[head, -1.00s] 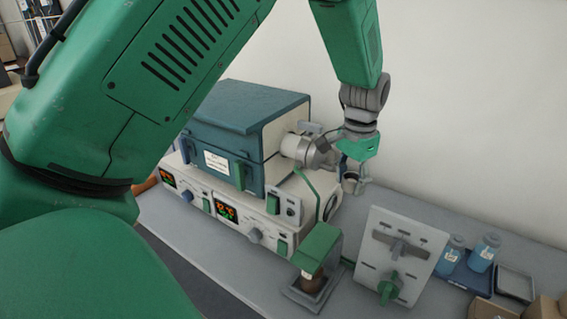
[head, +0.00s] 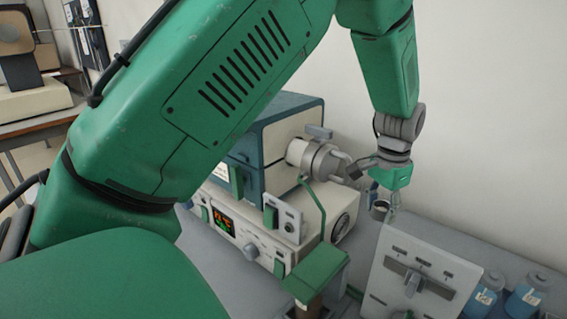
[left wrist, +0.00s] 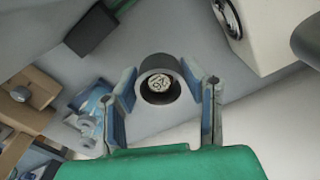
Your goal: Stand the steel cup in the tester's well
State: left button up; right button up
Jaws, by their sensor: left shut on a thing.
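The steel cup (head: 379,211) is a small grey open cup. My left gripper (head: 383,203) is shut on it and holds it up near the wall, right of the furnace and beyond the sloped panel. In the left wrist view the cup (left wrist: 145,83) sits between the two fingertips, its round mouth facing the camera and something pale and crumpled inside. A green-topped stand (head: 317,273) is at the bottom centre and a grey sloped panel with a lever (head: 432,268) is to its right. I cannot tell which is the tester, and no well shows clearly. My right gripper is out of view.
The blue and white furnace (head: 290,128) stands on a control unit with a lit display (head: 224,221), left of the cup. Blue bottles (head: 527,298) stand at the lower right. The white wall is close behind the arm. My left arm hides much of the furnace.

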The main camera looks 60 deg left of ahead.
pick_arm(q)
notch_tip(320, 180, down, 8)
jog(key=a+f+b, duration=0.1)
jog(key=a+b, duration=0.1)
jog(key=b, duration=0.5)
send_over(362, 269)
notch_tip(362, 269, down, 6)
jog(key=shift+f, duration=0.1)
jog(key=shift+a+f+b, duration=0.25)
jog(key=shift+f+b, duration=0.05)
jog(key=shift+f, duration=0.25)
jog(key=shift+d+f+b, duration=0.25)
jog(key=shift+f+b, duration=0.05)
jog(key=shift+f, duration=0.85)
jog(key=shift+d+f, duration=0.25)
jog(key=shift+d+r, duration=0.15)
jog(key=o, duration=1.2)
jog(key=shift+a+f, duration=0.2)
jog(key=shift+a, duration=0.3)
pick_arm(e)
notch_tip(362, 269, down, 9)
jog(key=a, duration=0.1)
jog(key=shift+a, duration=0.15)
